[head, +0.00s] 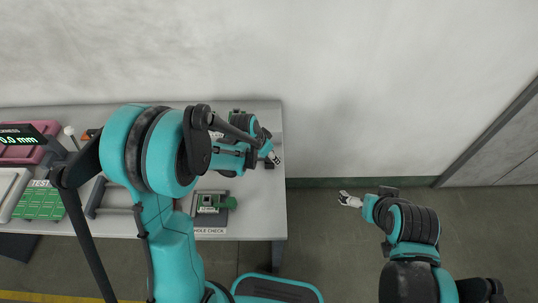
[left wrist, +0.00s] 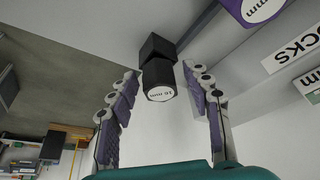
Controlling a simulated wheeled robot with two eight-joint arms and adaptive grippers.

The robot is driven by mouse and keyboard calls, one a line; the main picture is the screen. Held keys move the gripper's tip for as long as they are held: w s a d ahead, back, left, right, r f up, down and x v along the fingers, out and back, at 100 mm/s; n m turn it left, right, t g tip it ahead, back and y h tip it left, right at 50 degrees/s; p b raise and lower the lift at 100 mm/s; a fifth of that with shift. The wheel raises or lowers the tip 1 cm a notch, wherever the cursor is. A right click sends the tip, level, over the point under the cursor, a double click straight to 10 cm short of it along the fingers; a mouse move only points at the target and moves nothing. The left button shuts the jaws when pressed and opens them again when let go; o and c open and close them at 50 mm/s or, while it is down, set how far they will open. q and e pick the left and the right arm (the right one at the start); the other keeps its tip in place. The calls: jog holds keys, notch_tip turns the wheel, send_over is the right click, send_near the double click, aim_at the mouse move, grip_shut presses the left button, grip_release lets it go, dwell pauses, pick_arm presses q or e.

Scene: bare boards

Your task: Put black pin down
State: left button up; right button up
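The black pin (left wrist: 159,80) has a white end face marked with a number and "mm". In the left wrist view it stands between my left gripper's fingertips (left wrist: 160,73), with its far end against a black block (left wrist: 157,47). The two purple-padded fingers are apart, with a gap visible on each side of the pin. In the head view my left gripper (head: 275,158) is low over the right end of the table, and the pin is not clearly visible there. My right gripper (head: 349,200) is off the table over the floor, too small to read its fingers.
A purple piece (left wrist: 258,8) with a white "mm" face is near the black block. On the table (head: 260,218) are a green-and-grey fixture (head: 212,203), green boards (head: 40,204) and a pink tray (head: 25,152). Floor right of the table is clear.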

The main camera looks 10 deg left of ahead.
pick_arm(q)
jog(key=shift+r+p, duration=0.3)
jog(key=shift+r, duration=0.05)
jog(key=p+v, duration=0.3)
jog(key=v, duration=0.9)
jog(key=s+a+r+n+t+y, duration=0.1)
jog(key=s+a+r+n, duration=0.1)
jog(key=s, duration=0.5)
jog(key=s+a+r+n+t+y, duration=0.1)
jog(key=s+r+n+t, duration=0.1)
jog(key=s+r+n, duration=0.2)
jog(key=s+r, duration=0.2)
jog(key=s, duration=0.2)
jog(key=shift+s+a+n+y, duration=0.25)
jog(key=shift+a+n+y, duration=0.05)
jog(key=shift+a+n, duration=0.1)
notch_tip(320, 180, down, 7)
jog(key=b, duration=0.6)
jog(key=shift+b, duration=0.3)
